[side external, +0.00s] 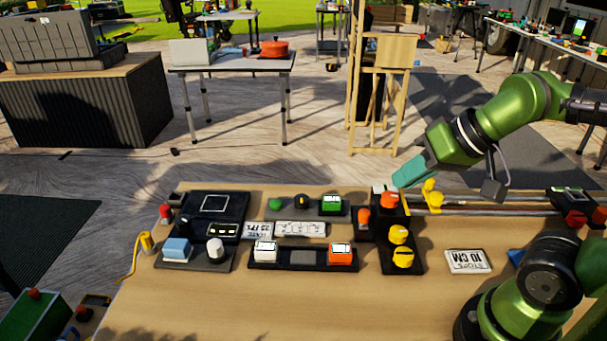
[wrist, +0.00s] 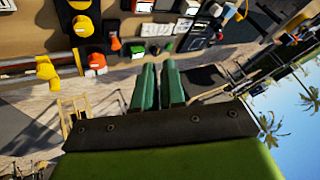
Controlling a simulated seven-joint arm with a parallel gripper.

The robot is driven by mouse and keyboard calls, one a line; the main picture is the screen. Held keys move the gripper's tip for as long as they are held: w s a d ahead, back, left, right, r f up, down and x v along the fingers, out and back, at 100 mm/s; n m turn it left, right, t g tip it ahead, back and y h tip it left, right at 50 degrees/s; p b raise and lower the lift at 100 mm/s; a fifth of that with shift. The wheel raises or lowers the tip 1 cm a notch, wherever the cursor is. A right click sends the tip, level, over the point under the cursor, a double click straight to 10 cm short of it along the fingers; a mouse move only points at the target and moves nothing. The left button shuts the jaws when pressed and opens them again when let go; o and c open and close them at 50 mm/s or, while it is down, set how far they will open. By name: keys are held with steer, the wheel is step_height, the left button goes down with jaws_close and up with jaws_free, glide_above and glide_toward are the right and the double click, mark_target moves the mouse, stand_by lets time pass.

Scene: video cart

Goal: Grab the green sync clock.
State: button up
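The green sync clock (side external: 331,204) is a small green box with a white face. It sits at the right end of a black tray (side external: 290,208) in the back row on the wooden table. In the wrist view a small green patch that looks like it (wrist: 138,49) lies just beyond my fingertips. My gripper (side external: 400,181) hangs in the air to the right of the clock, apart from it and higher. Its two teal fingers lie close together in the wrist view (wrist: 159,64); nothing shows held, and whether the narrow gap means open is unclear.
An orange-topped device (side external: 390,201) and yellow knobs (side external: 402,257) stand on a black panel right of the clock. A black and a green knob share its tray. White (side external: 265,250) and orange (side external: 340,253) boxes sit in front.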

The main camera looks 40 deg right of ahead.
steer(key=o, duration=1.3)
steer(key=shift+c, duration=0.2)
steer(key=m+g+h, duration=0.2)
steer(key=m+g, duration=0.3)
steer(key=g, duration=0.2)
glide_above(332, 199)
steer(key=shift+f, duration=2.55)
steer(key=f, duration=1)
steer(key=shift+s+d+f, duration=0.15)
steer(key=shift+s+f, duration=0.05)
steer(key=shift+f, duration=0.05)
steer(key=shift+w+f, duration=0.2)
steer(key=shift+f, duration=2.7)
